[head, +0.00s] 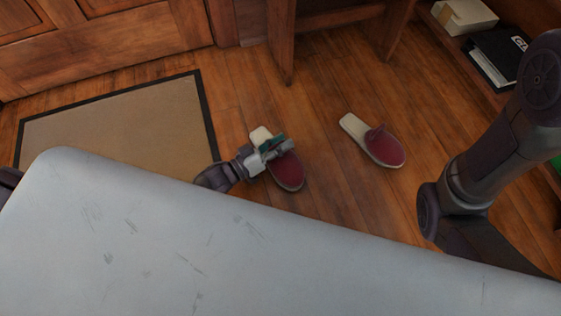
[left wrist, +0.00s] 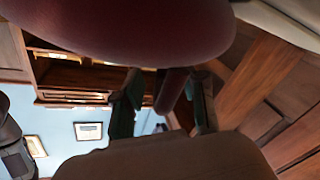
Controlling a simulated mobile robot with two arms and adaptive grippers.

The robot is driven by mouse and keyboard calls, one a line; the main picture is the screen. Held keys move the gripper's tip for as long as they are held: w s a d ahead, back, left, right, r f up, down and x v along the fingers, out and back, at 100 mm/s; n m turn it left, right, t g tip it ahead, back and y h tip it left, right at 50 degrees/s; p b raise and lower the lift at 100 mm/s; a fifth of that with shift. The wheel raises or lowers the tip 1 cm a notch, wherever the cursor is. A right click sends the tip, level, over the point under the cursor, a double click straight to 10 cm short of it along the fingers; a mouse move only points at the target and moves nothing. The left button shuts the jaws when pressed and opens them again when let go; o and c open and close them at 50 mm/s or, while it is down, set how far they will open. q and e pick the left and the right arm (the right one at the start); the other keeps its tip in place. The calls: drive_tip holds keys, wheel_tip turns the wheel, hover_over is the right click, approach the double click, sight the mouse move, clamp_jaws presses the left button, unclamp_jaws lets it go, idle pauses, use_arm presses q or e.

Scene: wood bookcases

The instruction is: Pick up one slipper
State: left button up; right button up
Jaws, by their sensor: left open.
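Two slippers with dark red toes and cream insoles lie apart on the wood floor. The right slipper (head: 386,149) is clear of my arms. My left gripper (head: 276,147) is over the middle of the left slipper (head: 288,172) and hides part of it. In the left wrist view, the slipper's dark red toe (left wrist: 120,28) fills the top. My left gripper (left wrist: 165,102) is open there, and a narrow dark red piece, seemingly part of the slipper, shows between its fingers. I cannot tell whether they touch it. My right gripper is out of view.
A tan mat (head: 120,125) with a dark border lies left of the slippers. A wooden bench or table (head: 335,18) has legs standing behind them. A shelf at right holds a dark binder (head: 497,58) and a pale box (head: 464,16). Floor around the right slipper is free.

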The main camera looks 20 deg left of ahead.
use_arm(q)
drive_tip(key=shift+w+d, duration=0.4)
clamp_jaws()
idle(0.4)
